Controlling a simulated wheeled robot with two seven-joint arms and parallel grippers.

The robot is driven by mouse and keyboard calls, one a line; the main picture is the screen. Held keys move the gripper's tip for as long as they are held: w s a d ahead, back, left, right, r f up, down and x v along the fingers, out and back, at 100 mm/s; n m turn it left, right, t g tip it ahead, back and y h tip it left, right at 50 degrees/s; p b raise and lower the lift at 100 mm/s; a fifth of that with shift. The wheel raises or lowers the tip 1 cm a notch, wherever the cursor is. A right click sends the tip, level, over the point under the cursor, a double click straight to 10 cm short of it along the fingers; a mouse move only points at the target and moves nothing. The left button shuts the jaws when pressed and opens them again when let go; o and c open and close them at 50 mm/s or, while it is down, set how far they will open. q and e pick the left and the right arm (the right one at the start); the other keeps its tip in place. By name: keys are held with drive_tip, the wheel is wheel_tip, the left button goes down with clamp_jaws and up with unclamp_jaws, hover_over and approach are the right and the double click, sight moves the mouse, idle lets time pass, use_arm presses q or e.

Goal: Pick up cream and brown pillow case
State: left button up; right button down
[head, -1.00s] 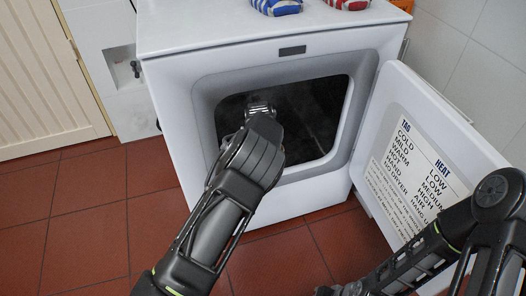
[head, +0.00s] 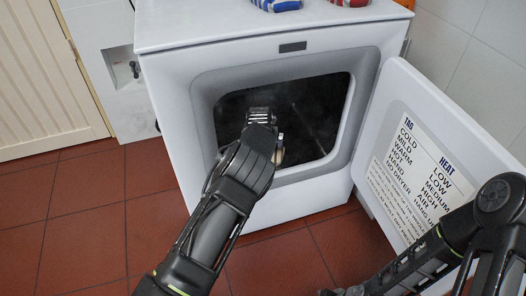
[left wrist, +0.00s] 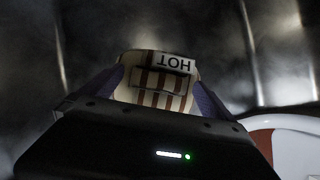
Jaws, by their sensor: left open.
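The cream and brown striped pillow case (left wrist: 150,82) shows in the left wrist view, with a white tag (left wrist: 173,63) reading HOT upside down. My left gripper (head: 262,116) reaches through the dryer's front opening. In the left wrist view my left gripper (left wrist: 158,77) is open, its fingers on either side of the pillow case; I cannot tell whether they touch it. In the head view my wrist hides most of this spot; a small pale patch (head: 279,150) shows beside it, too small to identify. My right gripper is at the bottom edge, mostly out of frame.
The white dryer (head: 175,120) has its door (head: 425,160) swung open to the right, with a heat chart on it. Blue and red striped items (head: 277,5) lie on top. The tiled floor at left is clear.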

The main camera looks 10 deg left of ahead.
use_arm(q)
drive_tip(key=shift+c, duration=0.4)
drive_tip(key=c, duration=2)
drive_tip(key=shift+r, duration=0.1)
drive_tip(key=shift+c, duration=0.2)
drive_tip(key=shift+s+d+r+p, duration=0.3)
drive_tip(key=shift+s+r+p, duration=0.05)
drive_tip(key=shift+r+p, duration=0.2)
wheel_tip(320, 180, up, 7)
drive_tip(key=p, duration=0.2)
drive_tip(key=s+d+p, duration=0.1)
drive_tip(key=s+d, duration=0.4)
drive_tip(key=s, duration=0.3)
drive_tip(key=s+d+f+p, duration=0.1)
drive_tip(key=s+d+p, duration=0.1)
drive_tip(key=s+d, duration=0.3)
drive_tip(key=s, duration=0.3)
drive_tip(key=shift+p, duration=0.3)
drive_tip(key=shift+s+f, duration=0.1)
